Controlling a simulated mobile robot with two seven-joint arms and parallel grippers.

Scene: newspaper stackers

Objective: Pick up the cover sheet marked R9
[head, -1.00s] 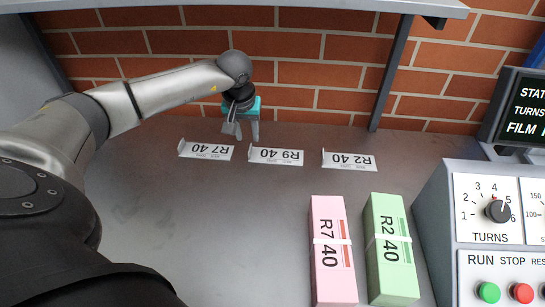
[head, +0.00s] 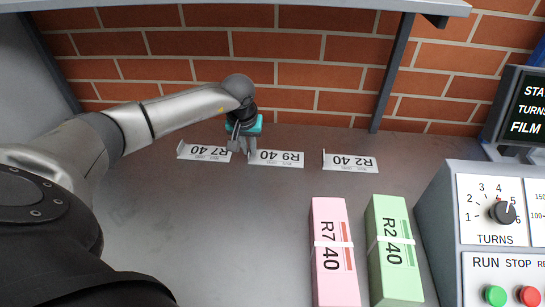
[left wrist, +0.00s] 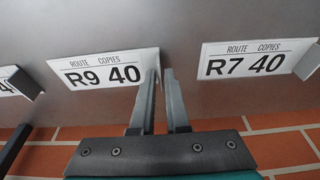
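The white cover sheet marked R9 40 (head: 280,158) lies on the grey table, the middle one of three in a row. My left gripper (head: 243,153) points down at its left end in the head view. In the left wrist view, the gripper (left wrist: 161,72) is at the right end of the R9 sheet (left wrist: 103,65). Its fingers are parallel with a narrow gap between them. One fingertip overlaps the sheet's edge; the raised tab at that end is hard to make out, and contact cannot be told. My right gripper is not in view.
The R7 sheet (head: 208,153) lies close on the left, the R2 sheet (head: 350,163) on the right. Pink R7 (head: 326,285) and green R2 (head: 385,218) bundles lie nearer. A control box (head: 480,245) stands at right. A brick wall (head: 300,75) rises behind; the middle table is clear.

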